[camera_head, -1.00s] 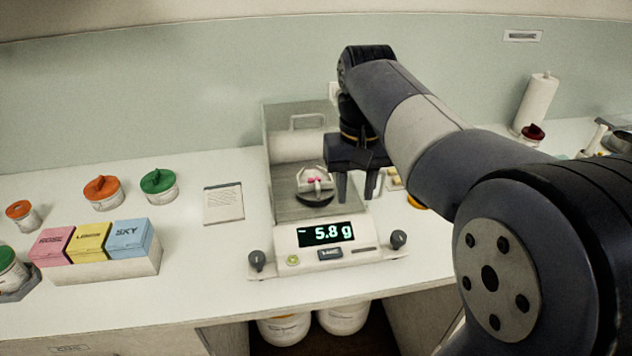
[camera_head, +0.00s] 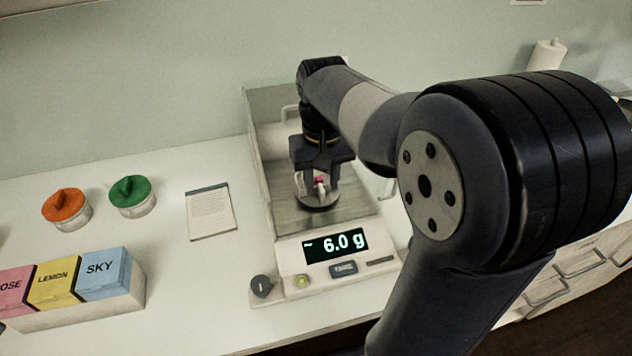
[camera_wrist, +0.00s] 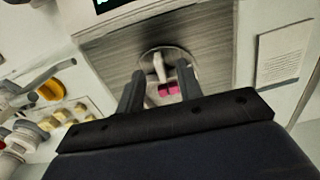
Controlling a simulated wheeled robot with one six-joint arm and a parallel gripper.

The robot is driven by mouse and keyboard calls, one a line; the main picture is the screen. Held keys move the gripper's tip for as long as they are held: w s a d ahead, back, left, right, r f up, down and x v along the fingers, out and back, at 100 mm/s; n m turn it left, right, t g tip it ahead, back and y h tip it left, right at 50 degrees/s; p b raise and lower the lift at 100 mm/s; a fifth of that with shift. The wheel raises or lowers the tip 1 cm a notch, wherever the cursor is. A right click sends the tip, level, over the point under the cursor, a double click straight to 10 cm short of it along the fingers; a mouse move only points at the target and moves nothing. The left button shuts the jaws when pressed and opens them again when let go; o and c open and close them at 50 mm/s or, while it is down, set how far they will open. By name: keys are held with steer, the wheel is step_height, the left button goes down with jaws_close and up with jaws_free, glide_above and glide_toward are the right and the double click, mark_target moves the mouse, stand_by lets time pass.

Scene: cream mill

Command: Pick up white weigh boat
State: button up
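My gripper (camera_head: 316,190) points down over the pan from above. In the wrist view its two fingers stand apart, with the white and pink between them. I cannot tell whether either finger touches the boat. The display reads about -6.0 g.
A clear draft shield stands around the pan's left and back sides. Orange-lidded (camera_head: 67,206) and green-lidded (camera_head: 132,195) jars, a paper card (camera_head: 210,211) and a rack of pink, yellow and blue boxes (camera_head: 104,274) stand to the left. The counter between card and boxes is clear.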

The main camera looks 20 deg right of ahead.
step_height(320, 180, down, 2)
steer(key=shift+f, duration=0.1)
jaws_close()
stand_by(0.4)
